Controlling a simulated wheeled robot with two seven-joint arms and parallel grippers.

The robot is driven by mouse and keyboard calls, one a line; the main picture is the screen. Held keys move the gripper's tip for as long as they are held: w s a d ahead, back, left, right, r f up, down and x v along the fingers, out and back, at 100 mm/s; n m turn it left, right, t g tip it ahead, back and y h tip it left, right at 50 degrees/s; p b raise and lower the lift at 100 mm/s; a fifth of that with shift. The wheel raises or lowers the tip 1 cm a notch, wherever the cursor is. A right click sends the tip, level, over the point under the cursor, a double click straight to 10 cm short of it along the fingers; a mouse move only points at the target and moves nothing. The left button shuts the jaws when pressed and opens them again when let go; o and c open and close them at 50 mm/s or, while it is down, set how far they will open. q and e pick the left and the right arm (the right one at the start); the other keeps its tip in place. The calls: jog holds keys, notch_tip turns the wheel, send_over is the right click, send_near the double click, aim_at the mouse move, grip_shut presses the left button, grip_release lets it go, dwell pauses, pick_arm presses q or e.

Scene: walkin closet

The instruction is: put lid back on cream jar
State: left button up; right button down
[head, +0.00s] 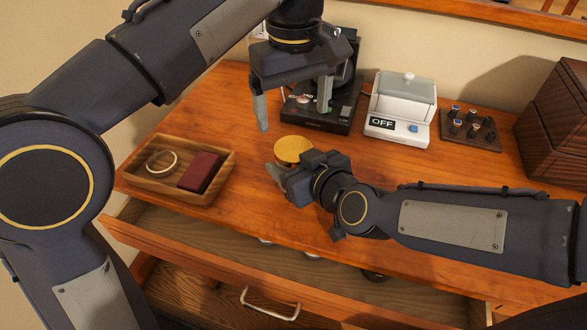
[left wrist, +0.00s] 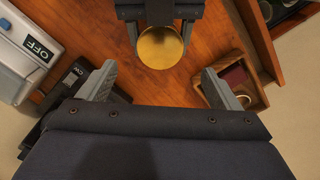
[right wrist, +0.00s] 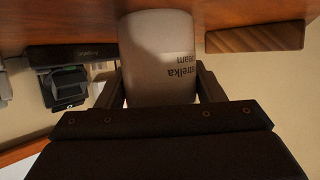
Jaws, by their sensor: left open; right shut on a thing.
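A white cream jar (right wrist: 162,55) with dark lettering stands between the fingers of my right gripper (right wrist: 160,88) in the right wrist view. My right gripper, low over the table in the head view (head: 296,170), is shut on the jar's sides. A round gold lid (head: 293,150) covers the jar's top; it also shows in the left wrist view (left wrist: 160,47). How tightly it sits is hidden. My left gripper (head: 293,108) is open and empty above the lid, fingers apart and not touching it.
A wooden tray (head: 150,190) with a ring and a dark red box stands left. A black device (head: 325,115), a white device marked OFF (head: 398,105), a small rack (head: 470,130) and a dark wooden box (head: 555,120) line the back. An open drawer (head: 230,243) is below the front edge.

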aim_at(293, 148)
pick_arm(q)
notch_tip(293, 148, down, 7)
jog(key=shift+f, duration=0.2)
jog(key=shift+c, duration=0.3)
jog(key=c, duration=1)
jog(key=shift+o, duration=0.2)
jog(key=m, duration=0.3)
jog(key=o, duration=1.1)
